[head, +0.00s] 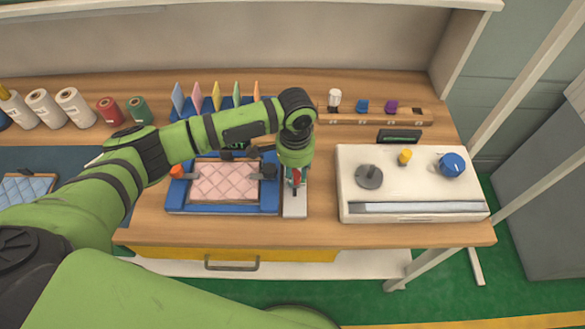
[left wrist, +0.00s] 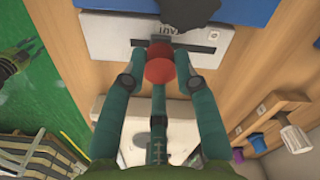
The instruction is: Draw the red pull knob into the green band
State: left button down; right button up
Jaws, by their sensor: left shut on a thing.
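The red pull knob (head: 297,176) is mostly hidden by my left gripper (head: 295,183) in the head view. In the left wrist view the round red knob (left wrist: 159,62) sits between the teal fingers of my left gripper (left wrist: 160,72), which is shut on it. The knob is over a pale slide plate (head: 294,208) beside the blue frame. In the left wrist view the plate (left wrist: 110,28) has a dark slot and partly readable lettering. I cannot make out the green band; the gripper covers part of the plate.
A pink quilted pad (head: 225,181) lies in the blue frame (head: 222,209), left of the plate. A white console (head: 410,192) with a blue knob (head: 452,165) stands to the right. Spools stand at the back left. A small rack (head: 375,117) is behind. The wooden table (head: 330,231) is clear in front.

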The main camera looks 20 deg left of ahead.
aim_at(294, 172)
pick_arm(q)
jog(key=shift+r, duration=0.15)
jog(key=shift+w, duration=0.2)
jog(key=shift+w+a, duration=0.15)
jog(key=shift+w, duration=0.05)
jog(key=c, duration=0.9)
grip_release()
jog(key=shift+c, duration=0.2)
notch_tip(294, 172, up, 12)
pick_arm(e)
jog(key=w, duration=0.2)
jog(key=shift+w+a+r, duration=0.1)
jog(key=shift+w+r, duration=0.05)
jog(key=shift+w, duration=0.15)
pick_arm(q)
jog(key=shift+s+f, duration=0.1)
jog(key=shift+f, duration=0.1)
